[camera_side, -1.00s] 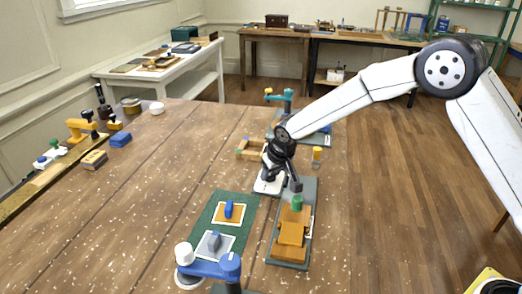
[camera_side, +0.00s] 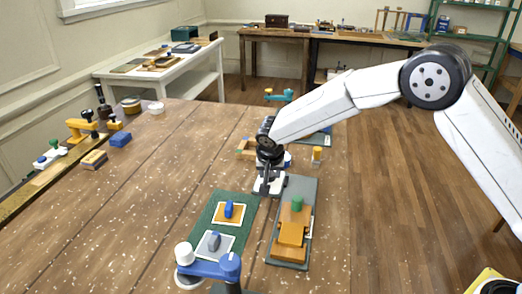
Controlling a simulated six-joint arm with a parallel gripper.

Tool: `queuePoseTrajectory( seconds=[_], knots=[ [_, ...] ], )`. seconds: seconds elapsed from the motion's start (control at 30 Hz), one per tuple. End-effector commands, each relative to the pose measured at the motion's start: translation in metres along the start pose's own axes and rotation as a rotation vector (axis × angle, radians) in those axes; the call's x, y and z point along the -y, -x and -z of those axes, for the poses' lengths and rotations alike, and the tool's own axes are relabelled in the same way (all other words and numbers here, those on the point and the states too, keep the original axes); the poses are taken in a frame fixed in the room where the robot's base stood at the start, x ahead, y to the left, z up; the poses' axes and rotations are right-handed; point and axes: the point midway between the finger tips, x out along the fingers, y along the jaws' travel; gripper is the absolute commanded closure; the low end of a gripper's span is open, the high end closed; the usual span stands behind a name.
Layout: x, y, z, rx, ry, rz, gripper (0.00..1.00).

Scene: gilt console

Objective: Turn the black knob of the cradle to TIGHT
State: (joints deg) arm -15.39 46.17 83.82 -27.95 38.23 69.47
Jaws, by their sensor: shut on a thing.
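My gripper (camera_side: 270,190) is at the upper left end of a grey base (camera_side: 306,186) that carries orange blocks (camera_side: 291,238) and a green knob (camera_side: 297,203). Its pale fingers point down and are shut on a small dark thing that they mostly hide, which appears to be the black knob. I take the grey base to be the cradle, but cannot be sure. No TIGHT mark is readable at this size, so the knob's setting cannot be told.
A green board (camera_side: 234,238) with a blue-handled and a grey-handled piece lies left of the grey base. A blue arm-like fixture (camera_side: 209,267) stands in front. The table's left middle is clear.

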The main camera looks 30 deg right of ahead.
Motion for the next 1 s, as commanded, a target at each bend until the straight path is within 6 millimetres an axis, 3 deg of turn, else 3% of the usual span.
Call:
queuePoseTrajectory(
  seconds=[0.33, 0.87, 0.9, 1.0],
  knots=[
    [0.0019, 0.0008, 0.0005, -0.001, -0.164, -0.067, 1.00],
    [0.0021, 0.0007, 0.0003, 0.000, -0.199, -0.080, 1.00],
    [0.0021, 0.0007, 0.0003, 0.000, -0.199, -0.080, 0.45],
    [0.0020, 0.0006, 0.0003, 0.000, -0.198, -0.080, 0.16]
  ],
)
